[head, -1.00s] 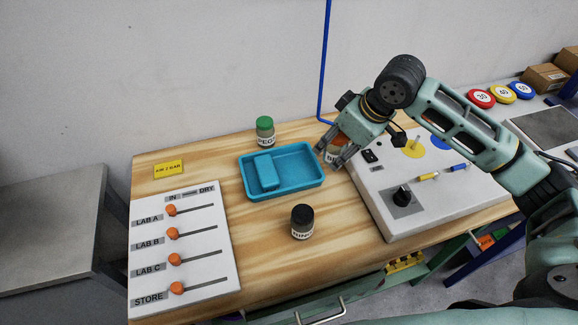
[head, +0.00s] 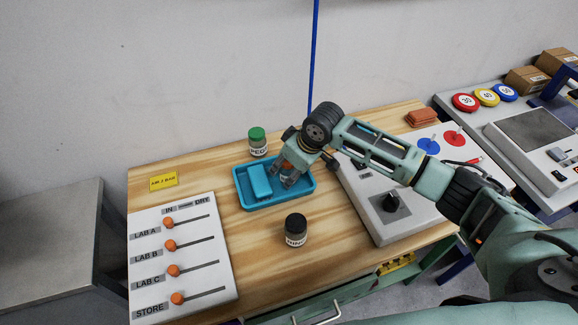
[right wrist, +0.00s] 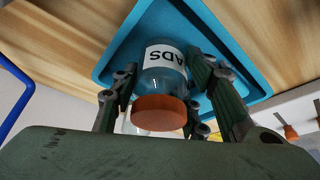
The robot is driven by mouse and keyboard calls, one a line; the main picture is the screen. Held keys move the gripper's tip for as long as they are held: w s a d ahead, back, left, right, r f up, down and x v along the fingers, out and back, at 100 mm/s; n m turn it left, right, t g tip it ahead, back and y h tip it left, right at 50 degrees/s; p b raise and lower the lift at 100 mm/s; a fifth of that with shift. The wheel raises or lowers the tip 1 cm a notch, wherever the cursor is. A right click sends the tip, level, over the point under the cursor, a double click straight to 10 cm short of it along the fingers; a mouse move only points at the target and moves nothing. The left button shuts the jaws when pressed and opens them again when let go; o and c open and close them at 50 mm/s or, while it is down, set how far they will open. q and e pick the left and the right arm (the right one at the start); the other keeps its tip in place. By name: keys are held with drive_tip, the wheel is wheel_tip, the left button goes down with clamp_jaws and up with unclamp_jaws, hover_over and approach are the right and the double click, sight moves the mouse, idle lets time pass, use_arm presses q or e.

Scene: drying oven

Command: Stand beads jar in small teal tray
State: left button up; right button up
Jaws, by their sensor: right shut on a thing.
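The beads jar (right wrist: 164,82), clear with an orange lid and a label ending in "ADS", is between the fingers of my right gripper (head: 290,176). In the right wrist view the gripper is shut on it. In the head view the jar's orange lid (head: 287,167) shows partly between the fingers, over the right part of the small teal tray (head: 262,204). I cannot tell whether the jar's base touches the tray floor. A teal block (head: 259,181) lies in the tray's left part. My left gripper is not in view.
A green-lidded jar (head: 257,142) stands behind the tray and a black-lidded jar (head: 295,230) in front of it. A slider panel (head: 190,255) lies left, and a grey control panel (head: 375,205) with a black knob lies right.

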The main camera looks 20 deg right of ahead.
drive_tip(key=shift+f, duration=0.1)
drive_tip(key=o, duration=0.9)
drive_tip(key=b+v, duration=0.1)
drive_tip(key=v, duration=1.1)
